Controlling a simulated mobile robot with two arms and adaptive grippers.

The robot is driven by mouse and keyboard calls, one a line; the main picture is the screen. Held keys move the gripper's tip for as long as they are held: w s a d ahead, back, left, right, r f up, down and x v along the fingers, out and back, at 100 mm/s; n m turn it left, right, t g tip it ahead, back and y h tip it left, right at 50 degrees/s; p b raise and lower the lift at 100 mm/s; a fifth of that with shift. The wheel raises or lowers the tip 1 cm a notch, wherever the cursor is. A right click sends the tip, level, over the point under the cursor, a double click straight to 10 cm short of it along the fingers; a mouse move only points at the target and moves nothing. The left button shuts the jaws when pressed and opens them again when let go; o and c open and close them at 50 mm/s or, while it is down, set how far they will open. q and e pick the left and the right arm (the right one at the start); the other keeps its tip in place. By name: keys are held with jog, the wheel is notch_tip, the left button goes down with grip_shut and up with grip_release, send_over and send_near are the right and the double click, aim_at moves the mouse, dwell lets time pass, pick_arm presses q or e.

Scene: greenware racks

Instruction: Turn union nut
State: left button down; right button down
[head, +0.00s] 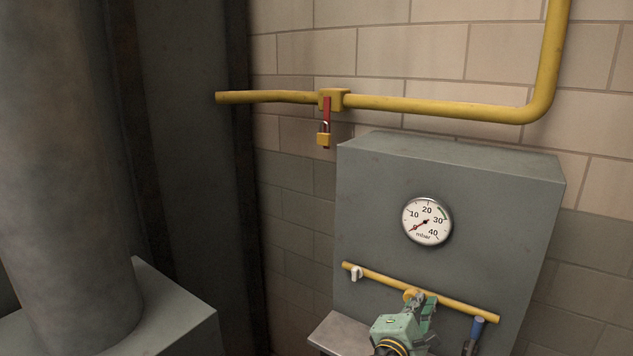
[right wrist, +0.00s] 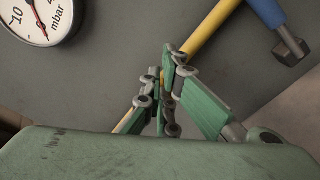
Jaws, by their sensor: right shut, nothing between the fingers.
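My right gripper (head: 424,303) is shut and empty, in front of the middle of the thin yellow pipe (head: 372,277) on the grey cabinet. A round yellow fitting (head: 410,294) shows on the pipe just behind its fingertips; I take it for the union nut, but it is partly covered. In the right wrist view the closed fingers (right wrist: 170,75) point at the yellow pipe (right wrist: 208,28) and hide the fitting almost wholly. I cannot tell whether they touch it. My left gripper is not in view.
A pressure gauge (head: 427,221) sits above the pipe, its needle low. A white tap (head: 356,272) is at the pipe's left; a blue piece with a grey end (head: 476,333) hangs near its right end.

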jog(key=shift+w+d+r, duration=0.15)
jog(key=shift+r, duration=0.3)
jog(key=shift+w+a+f+b, duration=0.1)
jog(key=shift+a+f+b, duration=0.15)
jog(key=shift+b, duration=0.25)
dwell(0.4)
jog(key=shift+f, duration=0.35)
jog(key=shift+d+f, duration=0.1)
jog(key=shift+f, duration=0.2)
jog(key=shift+f, duration=0.15)
jog(key=p+v, duration=0.1)
jog(key=v, duration=0.2)
jog(key=p+v, duration=0.1)
jog(key=v, duration=0.1)
jog(key=shift+s, duration=0.5)
